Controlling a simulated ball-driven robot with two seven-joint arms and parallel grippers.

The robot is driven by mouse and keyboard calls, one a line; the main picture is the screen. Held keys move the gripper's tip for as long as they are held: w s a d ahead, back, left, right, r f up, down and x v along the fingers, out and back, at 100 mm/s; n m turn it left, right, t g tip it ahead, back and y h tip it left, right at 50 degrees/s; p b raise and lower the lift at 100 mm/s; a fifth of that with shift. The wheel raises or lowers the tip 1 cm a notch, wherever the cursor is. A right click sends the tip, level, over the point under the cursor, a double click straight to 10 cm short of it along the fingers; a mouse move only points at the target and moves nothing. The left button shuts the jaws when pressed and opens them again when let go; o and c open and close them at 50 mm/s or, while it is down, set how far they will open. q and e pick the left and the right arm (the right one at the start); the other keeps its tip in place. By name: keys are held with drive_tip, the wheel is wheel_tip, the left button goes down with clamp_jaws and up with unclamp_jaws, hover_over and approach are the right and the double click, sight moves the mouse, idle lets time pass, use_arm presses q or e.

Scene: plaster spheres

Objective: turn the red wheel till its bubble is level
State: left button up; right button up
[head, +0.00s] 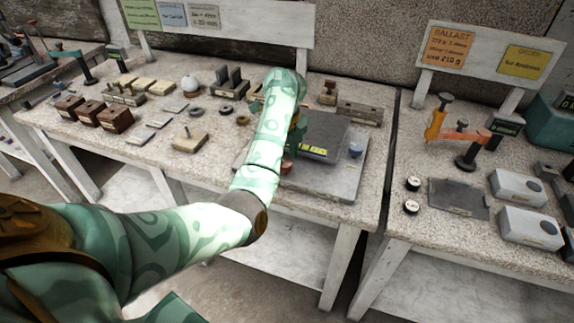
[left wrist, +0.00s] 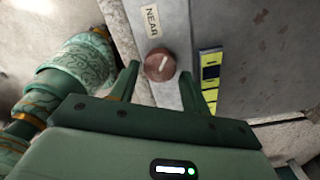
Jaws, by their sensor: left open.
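The red wheel (left wrist: 158,65) is a small brownish-red knob with a pale mark, on a grey plate below a "NEAR" label (left wrist: 151,20) in the left wrist view. In the head view a little of the red wheel (head: 287,167) shows beside my arm. My left gripper (left wrist: 159,71) is open, with one finger on each side of the wheel; I cannot tell whether they touch it. In the head view my forearm hides most of this gripper. A yellow and black strip (left wrist: 210,75) lies right of the wheel; I cannot make out a bubble. My right gripper is not in view.
A dark grey block (head: 325,130) stands on the grey plate (head: 335,184), with a blue knob (head: 355,150) at its right. Brown blocks (head: 92,113) and small parts lie left on the bench. The right bench holds an orange-handled tool (head: 437,120) and white boxes (head: 530,227).

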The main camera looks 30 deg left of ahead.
use_arm(q)
drive_tip(key=shift+f, duration=0.7)
drive_tip(key=c, duration=0.7)
